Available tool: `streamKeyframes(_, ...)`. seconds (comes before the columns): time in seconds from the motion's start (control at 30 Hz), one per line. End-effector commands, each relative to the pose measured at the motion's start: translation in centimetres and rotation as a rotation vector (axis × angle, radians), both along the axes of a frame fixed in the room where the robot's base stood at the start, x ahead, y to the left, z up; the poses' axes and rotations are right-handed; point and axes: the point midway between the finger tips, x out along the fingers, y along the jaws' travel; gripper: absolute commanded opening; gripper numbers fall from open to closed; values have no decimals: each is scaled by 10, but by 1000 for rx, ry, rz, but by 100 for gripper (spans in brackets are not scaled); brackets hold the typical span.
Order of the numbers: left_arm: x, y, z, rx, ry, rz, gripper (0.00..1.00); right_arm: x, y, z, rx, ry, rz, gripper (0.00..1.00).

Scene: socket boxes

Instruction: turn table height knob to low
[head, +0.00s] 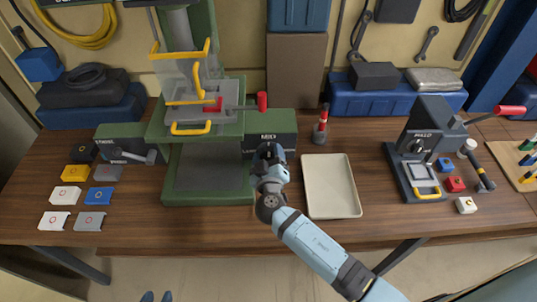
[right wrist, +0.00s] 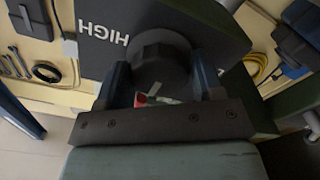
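The height knob (right wrist: 163,58) is dark and ridged and sits on the dark panel of the green press (head: 215,182). The panel label MID (head: 267,137) shows above my right gripper in the head view; HIGH (right wrist: 103,33) shows upside down beside the knob in the right wrist view. My right gripper (head: 268,152) is at this panel and hides the knob in the head view. Its fingers (right wrist: 162,75) stand on either side of the knob; I cannot tell whether they press on it.
A beige tray (head: 331,186) lies right of my right gripper, with a red-black screwdriver-like tool (head: 321,124) behind it. A grey press (head: 425,140) stands further right. Several coloured socket boxes (head: 98,196) lie at the left. The front middle of the table is clear.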

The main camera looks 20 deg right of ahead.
Motion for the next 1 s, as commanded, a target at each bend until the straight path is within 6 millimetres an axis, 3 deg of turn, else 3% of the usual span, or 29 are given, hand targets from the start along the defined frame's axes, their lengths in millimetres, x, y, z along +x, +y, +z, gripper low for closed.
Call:
streamKeyframes(0.03, 0, 0, 0, 0, 0, 0, 39, 0, 0, 0, 0, 0, 0, 50)
streamKeyframes(0.1, 0, 0, 0, 0, 1, 0, 39, 0, 0, 0, 0, 0, 0, 34)
streamKeyframes(0.13, 0, 0, 0, 0, 1, 0, 39, 0, 0, 0, 0, 0, 0, 30)
streamKeyframes(0.57, 2, -1, -6, -1, -2, -1, 39, 0, 0, -2, -79, 23, 0, 31)
streamKeyframes(1.0, 2, -6, -19, -8, 1, -10, 39, 1, 0, 0, -431, 122, -1, 31)
